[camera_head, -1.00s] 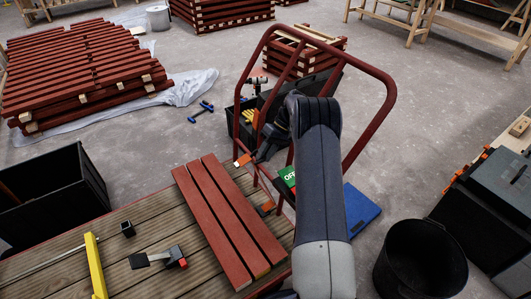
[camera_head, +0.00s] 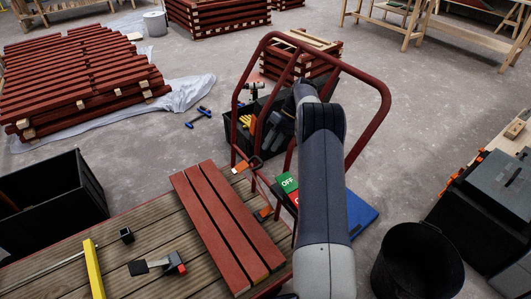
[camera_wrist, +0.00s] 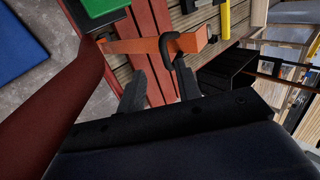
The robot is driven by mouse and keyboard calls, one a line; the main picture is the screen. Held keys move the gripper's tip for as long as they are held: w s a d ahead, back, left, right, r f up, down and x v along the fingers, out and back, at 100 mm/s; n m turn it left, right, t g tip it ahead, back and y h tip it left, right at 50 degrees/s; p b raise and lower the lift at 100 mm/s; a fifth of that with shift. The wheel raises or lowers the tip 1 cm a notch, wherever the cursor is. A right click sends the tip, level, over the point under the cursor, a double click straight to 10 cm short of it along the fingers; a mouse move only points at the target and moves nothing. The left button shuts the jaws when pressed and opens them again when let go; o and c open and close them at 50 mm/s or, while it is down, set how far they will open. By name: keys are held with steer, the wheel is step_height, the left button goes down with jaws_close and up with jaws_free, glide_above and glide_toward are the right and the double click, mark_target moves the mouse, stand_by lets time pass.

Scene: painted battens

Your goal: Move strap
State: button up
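The orange strap (camera_head: 240,168) with a black loop is at the left post of the red tube handle, by the cart's far edge. In the wrist view the strap (camera_wrist: 140,46) runs across the picture from beside the red tube, and its black loop stands near its right part. My gripper (camera_wrist: 160,75) is open, with its two dark fingers apart and the strap just beyond their tips. I see nothing held between them. In the head view my arm hides part of the gripper. Whether the strap is fastened to the tube is unclear.
The red tube handle (camera_head: 378,125) rises close around my arm. Red battens (camera_head: 215,222) lie on the plank deck, with a yellow bar (camera_head: 93,268) and a clamp-like tool to their left. A black bucket (camera_head: 418,262) stands at right. A green sign (camera_head: 287,182) is beside my arm.

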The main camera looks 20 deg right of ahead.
steer(key=shift+p+v, duration=0.3)
steer(key=shift+v, duration=1.75)
steer(key=shift+a+r+p, duration=0.15)
steer(key=shift+r+p, duration=0.2)
steer(key=shift+p, duration=0.1)
steer(key=c, duration=0.3)
steer(key=a+f+m+h, duration=0.1)
steer(key=h, duration=0.1)
steer(key=s+a+f+m+h, duration=0.1)
steer(key=h, duration=0.1)
steer(key=shift+s+a+m+b, duration=0.1)
steer(key=shift+a+m+b, duration=0.25)
steer(key=shift+a+m, duration=0.05)
jaws_close()
steer(key=s+a+r+n+t+h+b, duration=0.1)
steer(key=s+a+t+h+b, duration=0.1)
steer(key=s+a+t+h, duration=0.3)
steer(key=s+a+r+t+h+b, duration=0.1)
steer(key=a+t+h, duration=0.15)
steer(key=a, duration=0.35)
steer(key=shift+h, duration=0.35)
steer(key=b+x, duration=0.2)
steer(key=x, duration=0.7)
steer(key=shift+f, duration=0.4)
